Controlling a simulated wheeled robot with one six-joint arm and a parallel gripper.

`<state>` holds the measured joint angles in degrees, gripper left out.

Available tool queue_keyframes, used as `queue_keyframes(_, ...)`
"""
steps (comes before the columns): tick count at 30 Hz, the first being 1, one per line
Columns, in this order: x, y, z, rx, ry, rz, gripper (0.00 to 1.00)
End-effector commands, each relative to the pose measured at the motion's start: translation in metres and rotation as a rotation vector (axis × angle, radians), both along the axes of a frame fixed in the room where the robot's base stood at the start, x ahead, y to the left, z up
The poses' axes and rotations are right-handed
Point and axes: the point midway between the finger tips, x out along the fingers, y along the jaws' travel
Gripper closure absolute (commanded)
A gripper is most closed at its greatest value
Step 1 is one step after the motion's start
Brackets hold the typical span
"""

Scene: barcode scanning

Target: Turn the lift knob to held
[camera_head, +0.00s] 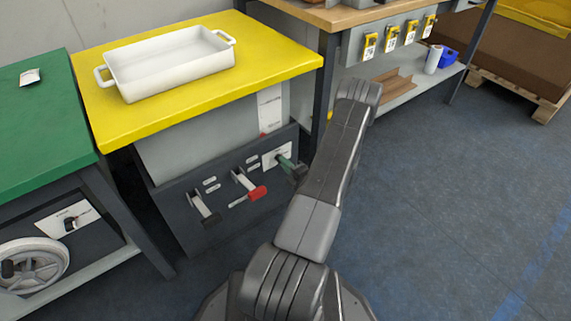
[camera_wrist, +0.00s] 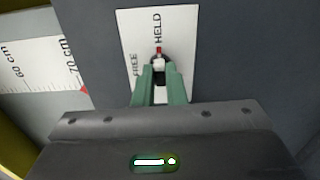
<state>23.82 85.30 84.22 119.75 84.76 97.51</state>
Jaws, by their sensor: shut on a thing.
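The lift knob (camera_wrist: 159,58) is on a white plate (camera_wrist: 129,45) marked FREE and HELD. It shows as a dark and light piece with a red mark pointing up at the word HELD. FREE is at the lower left of it. My gripper (camera_wrist: 160,75) has green fingers closed on the knob, which hide its lower part. In the head view my gripper (camera_head: 288,164) reaches the same plate (camera_head: 272,157) on the dark front panel under the yellow table.
A centimetre scale (camera_wrist: 40,65) is beside the plate. A white tray (camera_head: 170,66) stands on the yellow table (camera_head: 270,63). Floor at right is clear.

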Motion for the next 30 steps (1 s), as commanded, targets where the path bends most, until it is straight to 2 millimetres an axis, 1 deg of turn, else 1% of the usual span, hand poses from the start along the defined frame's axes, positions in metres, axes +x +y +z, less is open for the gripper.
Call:
queue_keyframes(6, 0.0, -0.0004, -0.0005, 0.031, 0.024, -0.001, 1.0)
queue_keyframes(18, 0.0, -0.0005, -0.0006, 0.035, 0.027, -0.001, 1.0)
queue_keyframes(19, 0.0, -0.0005, -0.0006, 0.035, 0.027, -0.001, 0.87)
queue_keyframes(22, -0.0001, -0.0004, -0.0006, 0.035, 0.027, -0.001, 0.68)
queue_keyframes(30, -0.0002, -0.0004, -0.0003, 0.035, 0.025, -0.001, 0.67)
